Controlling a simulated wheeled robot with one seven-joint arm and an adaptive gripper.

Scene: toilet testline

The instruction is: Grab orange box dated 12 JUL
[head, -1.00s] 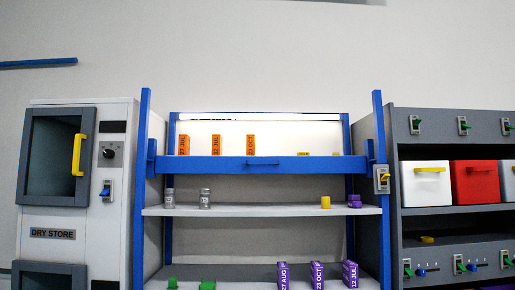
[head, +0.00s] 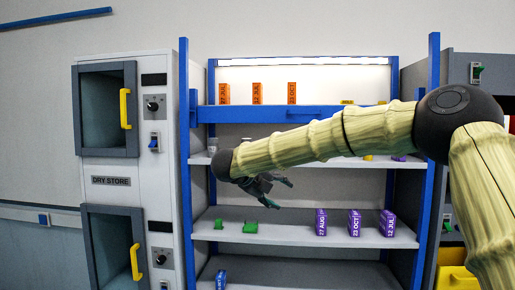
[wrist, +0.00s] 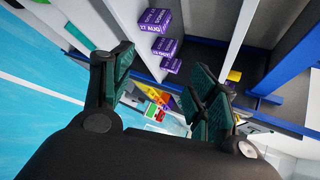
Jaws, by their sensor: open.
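Three orange boxes stand upright and apart on the top shelf in the head view. The middle orange box (head: 256,93) appears to read 12 JUL. The left orange box (head: 224,94) has a small label that is hard to read; the right orange box (head: 292,93) seems to read 23 OCT. My gripper (head: 268,189) is below them, in front of the middle shelves, apart from the boxes. In the wrist view my gripper (wrist: 160,98) has its fingers spread with nothing between them. No orange box is clearly seen in the wrist view.
A blue rail (head: 262,115) runs along the top shelf's front. Purple boxes (head: 354,223) and green items (head: 250,227) stand on a lower shelf. Blue posts (head: 184,150) flank the rack. The dry store cabinet (head: 110,165) is at left.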

